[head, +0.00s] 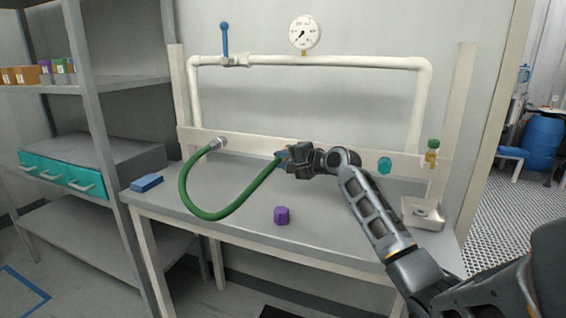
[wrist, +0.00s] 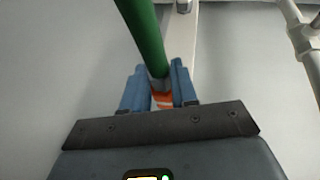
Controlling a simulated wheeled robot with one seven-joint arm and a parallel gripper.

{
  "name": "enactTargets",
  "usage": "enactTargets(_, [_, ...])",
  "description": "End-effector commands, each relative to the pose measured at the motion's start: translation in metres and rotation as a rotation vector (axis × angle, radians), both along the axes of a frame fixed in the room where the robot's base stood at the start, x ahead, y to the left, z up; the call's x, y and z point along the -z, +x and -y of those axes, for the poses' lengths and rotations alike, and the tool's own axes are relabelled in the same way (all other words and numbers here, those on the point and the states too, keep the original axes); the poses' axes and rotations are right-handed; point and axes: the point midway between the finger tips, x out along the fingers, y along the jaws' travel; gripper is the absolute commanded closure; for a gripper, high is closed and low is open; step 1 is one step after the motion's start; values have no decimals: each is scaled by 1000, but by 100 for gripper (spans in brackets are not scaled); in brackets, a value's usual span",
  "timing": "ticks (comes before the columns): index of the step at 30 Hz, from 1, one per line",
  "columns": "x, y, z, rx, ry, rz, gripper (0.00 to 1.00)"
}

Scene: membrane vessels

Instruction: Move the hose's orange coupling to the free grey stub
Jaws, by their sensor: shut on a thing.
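My gripper (head: 283,157) is in front of the white board, near its middle. In the wrist view its blue fingers (wrist: 160,92) are shut on the hose's orange coupling (wrist: 162,101), which shows only partly between them. The green hose (head: 205,213) loops down from a grey fitting (head: 217,143) at the board's left and rises to my gripper. In the wrist view the hose (wrist: 142,35) runs up and away from the fingers. I cannot make out a free grey stub in the head view; my gripper and arm cover part of the board.
A teal cap (head: 384,165) and a brass valve with a green top (head: 432,153) are on the board's right. A purple cap (head: 281,215) and a blue block (head: 147,183) rest on the grey bench (head: 240,236). White pipe with a gauge (head: 304,33) runs above.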

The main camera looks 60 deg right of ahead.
Motion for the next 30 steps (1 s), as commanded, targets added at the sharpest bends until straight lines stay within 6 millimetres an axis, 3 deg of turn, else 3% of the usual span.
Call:
enactTargets(11, [0,1,9,0,1,1,100])
enactTargets(12, [0,1,9,0,2,2,71])
enactTargets(21, [0,1,9,0,1,1,42])
enactTargets(30, [-1,-2,8,0,2,2,42])
